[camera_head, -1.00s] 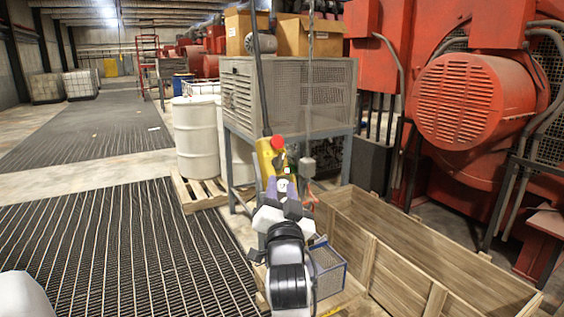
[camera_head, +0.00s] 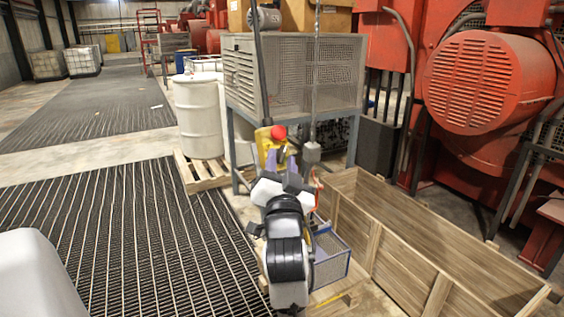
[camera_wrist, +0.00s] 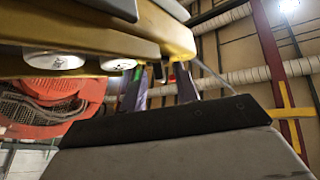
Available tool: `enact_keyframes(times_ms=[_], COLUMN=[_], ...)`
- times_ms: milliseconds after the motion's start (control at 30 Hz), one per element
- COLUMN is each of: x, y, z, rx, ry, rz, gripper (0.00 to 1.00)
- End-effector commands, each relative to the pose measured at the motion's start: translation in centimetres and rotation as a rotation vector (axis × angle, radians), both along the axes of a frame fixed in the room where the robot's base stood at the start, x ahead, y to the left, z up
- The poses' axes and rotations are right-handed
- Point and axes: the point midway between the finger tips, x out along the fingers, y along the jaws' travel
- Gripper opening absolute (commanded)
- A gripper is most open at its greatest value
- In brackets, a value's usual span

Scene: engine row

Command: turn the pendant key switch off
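The yellow pendant (camera_head: 264,142), with a red button (camera_head: 278,132) on it, hangs from a dark cable in the head view. My gripper (camera_head: 275,160) is right at it and covers its lower part. In the wrist view the pendant (camera_wrist: 175,40) runs across the top, very close, with pale round buttons (camera_wrist: 120,64) on its underside. My two purple-grey fingers (camera_wrist: 160,88) stand apart there, their tips near the pendant. A small dark part shows between them; I cannot tell whether it is the key switch or whether the fingers touch it.
A long wooden crate (camera_head: 352,225) stands open to the right of my arm. A blue-edged mesh box (camera_head: 330,257) is beside my arm. A grey metal cabinet (camera_head: 243,72) on legs and a white drum (camera_head: 200,115) stand behind. The grated floor (camera_head: 110,230) at left is clear.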

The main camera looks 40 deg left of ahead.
Motion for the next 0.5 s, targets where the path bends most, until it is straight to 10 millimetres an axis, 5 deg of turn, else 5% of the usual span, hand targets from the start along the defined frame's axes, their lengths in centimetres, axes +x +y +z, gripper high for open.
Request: enact_keyframes(times_ms=[233, 500], x=[0.01, 0.04], y=[-0.01, -0.02], z=[0.00, -0.07], rx=[0.000, -0.002], ry=[0.000, -0.005], rz=[0.000, 0.002], gripper=[0.01, 0.00])
